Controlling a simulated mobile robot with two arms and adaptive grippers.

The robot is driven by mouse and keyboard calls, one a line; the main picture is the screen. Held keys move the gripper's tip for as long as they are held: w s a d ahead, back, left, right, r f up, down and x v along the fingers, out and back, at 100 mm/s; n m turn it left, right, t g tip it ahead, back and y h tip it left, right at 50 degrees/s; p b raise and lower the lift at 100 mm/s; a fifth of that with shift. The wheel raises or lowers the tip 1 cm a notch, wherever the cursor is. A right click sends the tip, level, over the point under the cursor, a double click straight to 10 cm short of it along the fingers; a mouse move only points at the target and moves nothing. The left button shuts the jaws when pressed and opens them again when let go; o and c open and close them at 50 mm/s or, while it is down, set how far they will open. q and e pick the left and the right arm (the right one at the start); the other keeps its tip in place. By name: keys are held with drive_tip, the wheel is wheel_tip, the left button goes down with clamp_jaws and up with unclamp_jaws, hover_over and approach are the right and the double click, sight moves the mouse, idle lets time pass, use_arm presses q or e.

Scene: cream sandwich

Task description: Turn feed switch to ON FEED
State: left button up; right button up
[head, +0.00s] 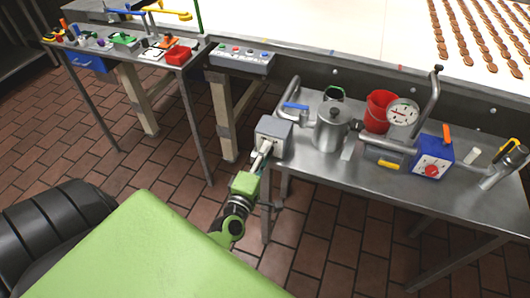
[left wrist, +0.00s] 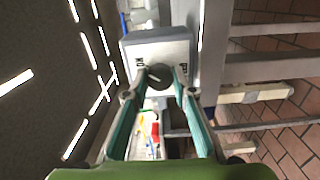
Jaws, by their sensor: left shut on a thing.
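The feed switch is a grey box (head: 275,127) at the left end of the steel table in the head view. My left gripper (head: 263,150) reaches up to its front face. In the left wrist view the box (left wrist: 158,48) has a pale face with a round dark knob (left wrist: 157,76). Short dark lettering stands on either side of the knob, too small to read surely. The fingertips of my left gripper (left wrist: 160,80) are closed on the knob from both sides and hide part of it. My right gripper is not in view.
A button panel (head: 242,58) and a cluttered side table (head: 190,75) stand left. Tiled floor is free between them.

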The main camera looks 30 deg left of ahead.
use_arm(q)
drive_tip(key=shift+r, duration=0.1)
idle(0.3)
drive_tip(key=o, duration=1.1)
drive_tip(key=shift+w, duration=0.1)
drive_tip(key=v, duration=1.2)
